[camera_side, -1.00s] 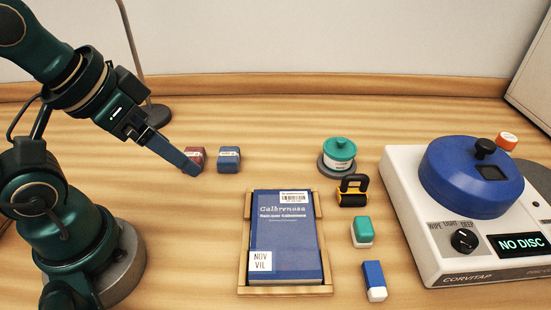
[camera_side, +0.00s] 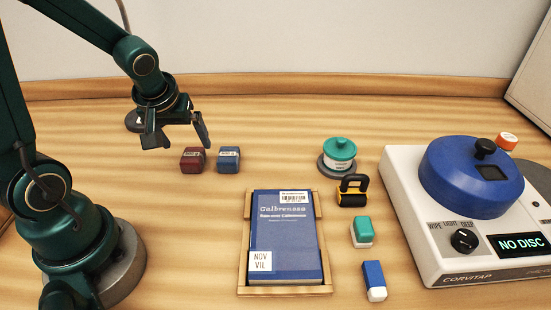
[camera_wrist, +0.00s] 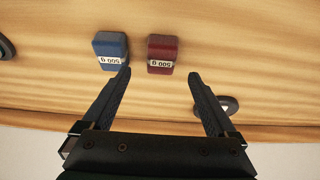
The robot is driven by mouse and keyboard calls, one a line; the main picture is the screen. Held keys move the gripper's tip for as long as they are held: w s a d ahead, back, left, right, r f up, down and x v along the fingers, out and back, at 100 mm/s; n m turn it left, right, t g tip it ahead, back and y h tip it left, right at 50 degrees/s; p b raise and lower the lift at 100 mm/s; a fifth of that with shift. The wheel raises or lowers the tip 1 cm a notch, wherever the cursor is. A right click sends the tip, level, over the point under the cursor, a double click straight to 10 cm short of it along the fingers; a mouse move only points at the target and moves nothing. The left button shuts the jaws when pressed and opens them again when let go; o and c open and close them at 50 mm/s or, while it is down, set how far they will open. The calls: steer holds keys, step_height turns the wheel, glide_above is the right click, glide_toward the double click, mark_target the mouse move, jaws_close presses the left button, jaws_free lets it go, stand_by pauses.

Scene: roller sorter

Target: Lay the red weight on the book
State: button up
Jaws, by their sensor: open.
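The red weight (camera_side: 192,160) is a small dark red block with a white label, standing on the table left of a like blue weight (camera_side: 228,160). In the wrist view the red weight (camera_wrist: 162,55) shows ahead of and between the fingers, with the blue weight (camera_wrist: 111,50) to its left, near the left fingertip's line. My gripper (camera_side: 178,140) is open and empty, above and behind the red weight. Its fingers (camera_wrist: 160,74) are spread wide. The blue book (camera_side: 285,238) lies flat on a wooden stand (camera_side: 244,285), with nothing resting on it.
A white machine with a blue lid (camera_side: 465,180) fills the right. Table between weights and book is clear.

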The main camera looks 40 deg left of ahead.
mark_target(192, 154)
steer(key=shift+x, duration=2.6)
steer(key=shift+s, duration=0.1)
steer(key=shift+c, duration=0.3)
jaws_close()
